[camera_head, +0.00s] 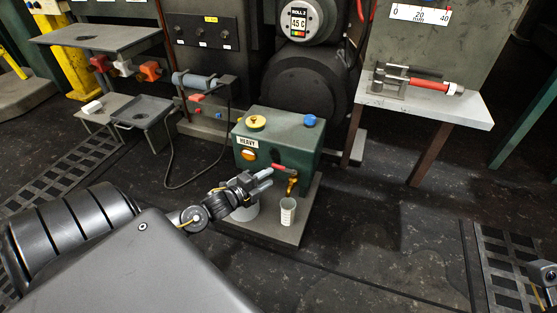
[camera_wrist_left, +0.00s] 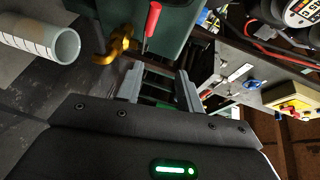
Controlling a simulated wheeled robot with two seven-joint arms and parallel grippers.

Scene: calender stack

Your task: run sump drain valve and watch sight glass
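The dark green sump tank (camera_head: 290,135), labelled HEAVY, stands on a low grey slab. A round amber window (camera_head: 248,154), perhaps the sight glass, is on its front. The drain valve has a red handle (camera_head: 283,168) and a brass spout (camera_head: 292,186). In the left wrist view the red handle (camera_wrist_left: 151,22) and brass spout (camera_wrist_left: 118,44) lie beyond the fingertips. A white graduated cup (camera_head: 288,211) stands below the spout; it also shows in the wrist view (camera_wrist_left: 45,40). My left gripper (camera_head: 268,180) is open and empty, just left of the valve, apart from the handle.
A grey bench (camera_head: 430,108) with a red-handled tool (camera_head: 425,83) is at the right. A cable (camera_head: 180,185) lies on the floor at the left. The dark floor right of the slab is clear.

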